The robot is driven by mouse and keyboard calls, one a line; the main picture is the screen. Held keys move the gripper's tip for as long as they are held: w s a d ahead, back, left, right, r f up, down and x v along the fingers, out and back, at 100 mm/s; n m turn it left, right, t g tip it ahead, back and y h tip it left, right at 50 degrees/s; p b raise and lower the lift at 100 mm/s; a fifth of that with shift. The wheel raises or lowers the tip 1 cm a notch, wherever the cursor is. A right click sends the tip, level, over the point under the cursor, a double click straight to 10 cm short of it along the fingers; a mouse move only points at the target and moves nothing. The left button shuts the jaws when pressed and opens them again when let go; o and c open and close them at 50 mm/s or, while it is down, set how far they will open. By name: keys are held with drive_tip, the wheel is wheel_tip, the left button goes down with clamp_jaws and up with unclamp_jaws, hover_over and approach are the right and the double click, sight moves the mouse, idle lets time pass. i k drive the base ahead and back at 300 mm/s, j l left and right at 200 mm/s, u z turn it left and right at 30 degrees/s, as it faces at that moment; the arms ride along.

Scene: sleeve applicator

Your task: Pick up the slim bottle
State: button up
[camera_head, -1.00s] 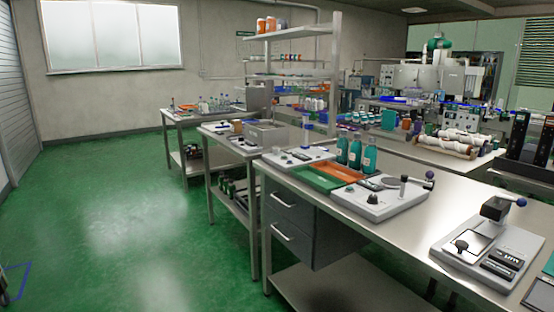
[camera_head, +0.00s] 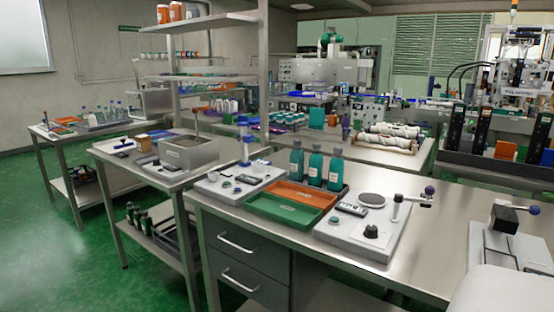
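Three upright teal bottles with dark caps stand in a row on the near steel workbench (camera_head: 420,262): a left one (camera_head: 296,158), a middle one (camera_head: 316,166) and a right one (camera_head: 335,170). They look alike, and I cannot tell whether one of them is the slim bottle. Smaller bottles (camera_head: 112,112) stand on the far left table, too small to make out. My gripper is not in view. A smooth white part at the lower right corner may be my arm.
In front of the bottles lie an orange tray (camera_head: 303,194) and a green tray (camera_head: 290,210). A white device with a lever (camera_head: 362,232) stands right of them, another device (camera_head: 225,184) left. A steel shelf (camera_head: 215,75) rises behind. Green floor (camera_head: 60,245) is open at left.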

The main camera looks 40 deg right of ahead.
sight(297, 158)
drive_tip(key=i+j+z, duration=0.1)
drive_tip(key=i+z, duration=0.25)
drive_tip(key=i, duration=0.15)
drive_tip(key=i+j+z, duration=0.35)
drive_tip(key=i, duration=0.15)
drive_tip(key=i+j+z, duration=0.2)
drive_tip(key=i+z, duration=0.25)
drive_tip(key=i+j+z, duration=0.2)
drive_tip(key=z, duration=0.25)
